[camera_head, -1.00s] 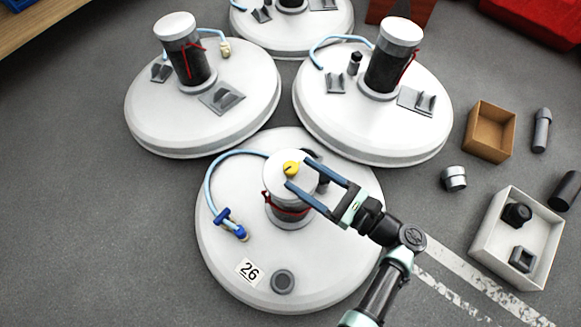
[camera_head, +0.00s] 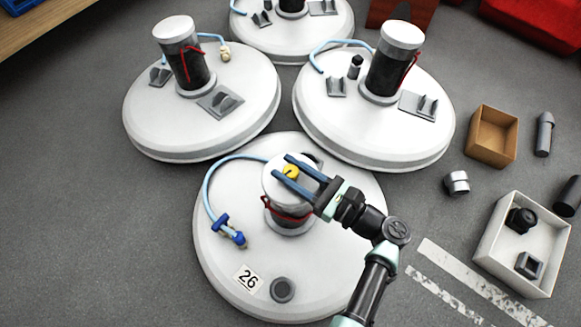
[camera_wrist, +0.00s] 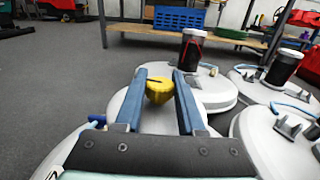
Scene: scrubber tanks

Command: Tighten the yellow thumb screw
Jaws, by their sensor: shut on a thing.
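The yellow thumb screw (camera_head: 291,172) sits on the white cap (camera_head: 270,187) of the filter post on the nearest tank lid (camera_head: 228,272), marked 26. My gripper (camera_head: 281,165) reaches in from the right, with one blue finger on each side of the screw. In the wrist view, the yellow screw (camera_wrist: 159,94) shows a dark slot line on top and lies between the two fingers of my gripper (camera_wrist: 159,72). The gripper is shut on the screw, and the fingertips extend past it. The fingers hide part of the cap.
A light blue hose (camera_head: 210,187) with a blue valve (camera_head: 232,233) lies left of the post. Other tank lids with posts (camera_head: 190,60) stand behind. A white box (camera_head: 490,262) and a brown box (camera_head: 480,150) are at the right. Grey floor at left is clear.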

